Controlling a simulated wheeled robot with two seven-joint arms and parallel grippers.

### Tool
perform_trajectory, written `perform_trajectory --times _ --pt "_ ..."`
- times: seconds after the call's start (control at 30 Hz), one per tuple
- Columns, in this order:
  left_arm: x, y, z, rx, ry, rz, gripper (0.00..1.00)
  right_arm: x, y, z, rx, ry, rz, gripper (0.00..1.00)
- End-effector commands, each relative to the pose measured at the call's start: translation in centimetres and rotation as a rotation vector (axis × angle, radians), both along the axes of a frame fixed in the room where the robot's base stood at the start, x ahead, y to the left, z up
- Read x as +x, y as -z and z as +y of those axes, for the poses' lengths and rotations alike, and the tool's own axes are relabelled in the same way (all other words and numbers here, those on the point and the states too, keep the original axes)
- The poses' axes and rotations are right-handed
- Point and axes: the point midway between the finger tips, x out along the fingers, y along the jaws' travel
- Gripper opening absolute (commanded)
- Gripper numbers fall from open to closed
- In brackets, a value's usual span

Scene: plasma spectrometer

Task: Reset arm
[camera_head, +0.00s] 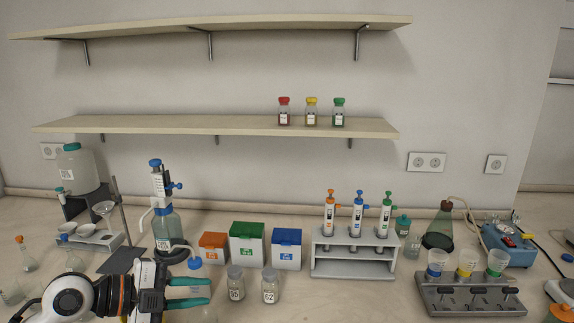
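My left gripper (208,291) is at the lower left of the head view, low over the front of the bench. Its two teal fingers point right and are apart, with nothing seen between them. Its white, orange and black wrist comes in from the left. Two small clear jars with grey lids, a left one (236,287) and a right one (270,289), stand just right of the fingertips, apart from them. My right gripper is not in view.
Behind the gripper stand a dispenser bottle (167,225) and orange (213,247), green (247,244) and blue (286,250) boxes. A pipette rack (354,255), a cup holder (470,300) and a blue device (507,246) stand further right. Bare bench lies between the jars and the cup holder.

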Motion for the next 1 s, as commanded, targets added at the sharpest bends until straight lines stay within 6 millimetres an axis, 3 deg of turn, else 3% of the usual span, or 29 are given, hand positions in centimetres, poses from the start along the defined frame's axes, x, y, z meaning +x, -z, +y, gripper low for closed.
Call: perform_trajectory --times 0.07,0.17,0.3,0.43,0.57,0.7,0.8,0.9,1.0 --pt "-1.1 -1.7 -2.7 -0.21 0.023 -0.084 0.24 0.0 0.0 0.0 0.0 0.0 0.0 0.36" --pt "-1.9 -4.2 -3.8 -0.46 -0.029 -0.177 0.24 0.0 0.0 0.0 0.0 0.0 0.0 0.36" --pt "-1.9 -6.3 -2.1 -0.765 -0.232 -0.245 0.24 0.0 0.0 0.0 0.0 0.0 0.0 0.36" --pt "-1.5 -5.2 1.5 -0.96 -0.529 -0.225 0.24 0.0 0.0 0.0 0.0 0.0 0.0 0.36" --pt "-1.7 -0.7 5.4 -1.041 -0.879 -0.109 0.24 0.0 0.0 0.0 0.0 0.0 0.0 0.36" --pt "-4.0 6.9 8.4 -0.986 -1.252 0.124 0.24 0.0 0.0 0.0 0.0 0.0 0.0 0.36" --pt "-7.3 12.9 8.9 -0.865 -1.465 0.349 0.24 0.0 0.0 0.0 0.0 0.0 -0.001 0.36" --pt "-11.3 17.7 8.3 -0.717 -1.594 0.567 0.24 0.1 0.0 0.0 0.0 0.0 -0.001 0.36" --pt "-15.1 20.8 7.3 -0.58 -1.656 0.753 0.24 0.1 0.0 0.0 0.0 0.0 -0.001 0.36"
